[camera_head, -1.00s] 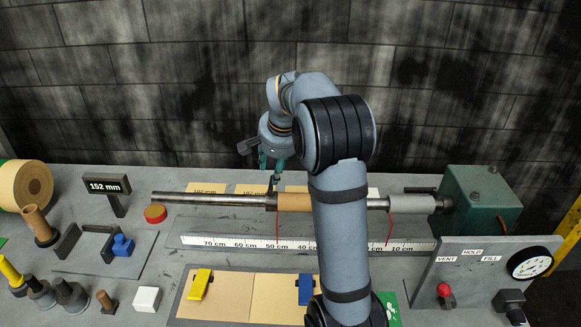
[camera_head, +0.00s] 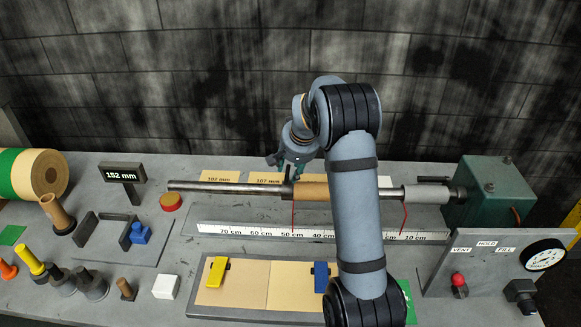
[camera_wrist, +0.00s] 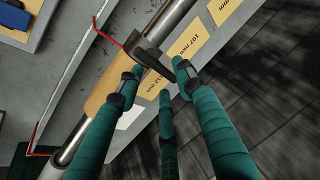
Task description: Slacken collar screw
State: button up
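A steel shaft (camera_head: 220,187) lies across the bench and bears a tan sleeve (camera_head: 313,191). A dark collar (camera_head: 286,188) with an upright screw or stem sits at the sleeve's left end. The collar also shows in the wrist view (camera_wrist: 146,52), its dark stem reaching toward my fingers. My gripper (camera_head: 285,164) is just above the collar in the head view. In the wrist view my gripper (camera_wrist: 160,82) has three teal fingers spread apart around the stem's end. I see no clear contact. The fingertips partly hide the stem, and my arm hides part of the sleeve.
A ruler (camera_head: 255,232) runs in front of the shaft, with red pointers hanging down. A green housing (camera_head: 495,190) stands at the right, behind a gauge panel (camera_head: 480,262). A display (camera_head: 122,174) reads 152 mm. Labelled tan cards (camera_head: 220,177) lie behind the shaft.

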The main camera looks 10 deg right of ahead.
jog(key=shift+w+a+f, duration=0.15)
jog(key=shift+w+f, duration=0.2)
jog(key=shift+f, duration=0.3)
jog(key=c, duration=0.3)
grip_shut()
jog(key=shift+r, duration=0.1)
